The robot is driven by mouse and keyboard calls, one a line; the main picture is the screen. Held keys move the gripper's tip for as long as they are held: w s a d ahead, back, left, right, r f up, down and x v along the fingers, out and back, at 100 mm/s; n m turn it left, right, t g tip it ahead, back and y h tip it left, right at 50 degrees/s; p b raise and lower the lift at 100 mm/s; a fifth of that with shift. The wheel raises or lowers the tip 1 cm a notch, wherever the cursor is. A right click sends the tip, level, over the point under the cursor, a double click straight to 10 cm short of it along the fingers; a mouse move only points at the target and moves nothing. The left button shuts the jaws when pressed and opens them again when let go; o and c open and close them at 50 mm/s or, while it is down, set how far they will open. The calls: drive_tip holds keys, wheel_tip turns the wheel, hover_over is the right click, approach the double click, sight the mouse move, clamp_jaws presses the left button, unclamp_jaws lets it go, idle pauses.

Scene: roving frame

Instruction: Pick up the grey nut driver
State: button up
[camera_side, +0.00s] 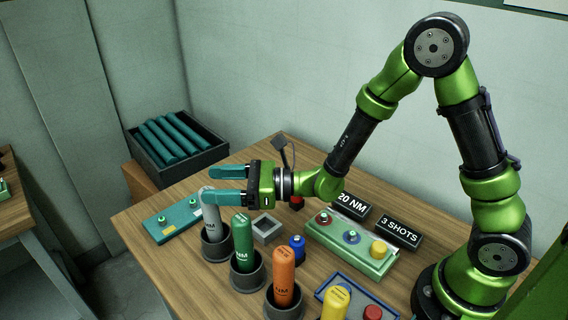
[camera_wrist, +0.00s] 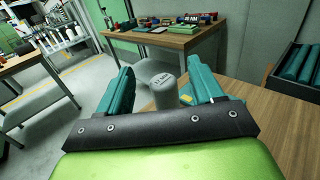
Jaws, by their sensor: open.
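The grey nut driver (camera_side: 210,212) stands upright in a dark round holder (camera_side: 216,247), at the left end of a row of drivers. In the wrist view the grey driver (camera_wrist: 162,84) shows between the two teal fingers, with small lettering on its top. My gripper (camera_side: 210,184) is open and level, its teal fingers pointing left at the height of the driver's top. In the wrist view my gripper (camera_wrist: 160,88) has a finger on each side of the driver. I cannot tell whether either finger touches it.
A green driver (camera_side: 242,240) and an orange driver (camera_side: 284,277) stand in holders close by. A teal plate (camera_side: 172,221) lies at left. A grey square block (camera_side: 266,229), a blue knob (camera_side: 297,247) and a green button box (camera_side: 350,243) are to the right. A dark crate (camera_side: 176,140) stands behind.

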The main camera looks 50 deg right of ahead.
sight(211, 214)
drive_tip(key=f, duration=0.1)
drive_tip(key=w+a+f, duration=0.2)
drive_tip(key=shift+f, duration=0.4)
drive_tip(key=shift+r, duration=0.1)
clamp_jaws()
